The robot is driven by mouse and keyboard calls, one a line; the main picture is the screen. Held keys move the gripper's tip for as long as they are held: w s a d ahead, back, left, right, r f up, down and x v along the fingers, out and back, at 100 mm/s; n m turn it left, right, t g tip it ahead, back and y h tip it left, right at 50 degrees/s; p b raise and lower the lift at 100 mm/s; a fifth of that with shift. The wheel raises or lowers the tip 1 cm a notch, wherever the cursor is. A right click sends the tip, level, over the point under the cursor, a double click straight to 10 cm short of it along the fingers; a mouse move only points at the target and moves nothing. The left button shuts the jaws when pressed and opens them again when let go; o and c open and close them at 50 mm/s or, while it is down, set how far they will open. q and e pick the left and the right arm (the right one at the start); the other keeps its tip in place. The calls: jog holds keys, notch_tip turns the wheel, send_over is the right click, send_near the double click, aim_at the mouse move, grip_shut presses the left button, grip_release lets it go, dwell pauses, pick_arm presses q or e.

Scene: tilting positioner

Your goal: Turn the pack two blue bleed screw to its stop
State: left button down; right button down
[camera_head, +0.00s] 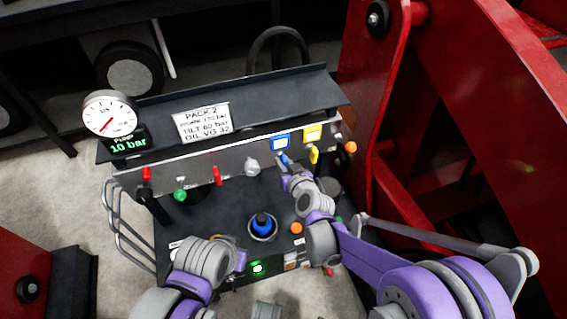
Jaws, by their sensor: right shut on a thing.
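The pack two panel (240,165) carries a white sign reading PACK 2. A blue label (280,143) is on its right part. Just below that label a small blue screw (283,159) shows, mostly covered by my right gripper (286,170). The right gripper is shut on this blue screw at the panel face. My left arm comes in at the bottom, in front of the pack. Its gripper (240,258) is low near the pack's front edge, and its fingers do not show clearly.
A gauge (109,115) above a display reading 10 bar stands at the upper left. Red, green and yellow handles line the panel; the yellow one (314,155) is close to my right gripper. A blue-topped fitting (263,225) stands below. Red framework (375,110) rises at right.

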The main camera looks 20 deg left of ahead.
jog(key=shift+d+f+m+y+b, duration=0.15)
jog(key=shift+m+y+b, duration=0.25)
jog(key=shift+m+b, duration=0.4)
jog(key=m+g+y+b, duration=0.1)
jog(key=m+y, duration=0.2)
jog(key=m, duration=0.1)
jog(key=shift+w+d+m, duration=0.1)
jog(key=shift+m, duration=0.2)
jog(key=m+y+b, duration=0.1)
jog(key=m, duration=0.2)
jog(key=shift+f+g+y, duration=0.15)
jog(key=shift+g+y, duration=0.15)
jog(key=shift+y, duration=0.1)
jog(key=shift+m+y+b, duration=0.6)
jog(key=shift+m+b, duration=0.2)
jog(key=shift+m, duration=0.8)
jog(key=c, duration=0.8)
grip_release()
jog(key=p+v, duration=0.1)
jog(key=v, duration=0.9)
jog(key=shift+s+d+f, duration=0.25)
jog(key=shift+s, duration=0.15)
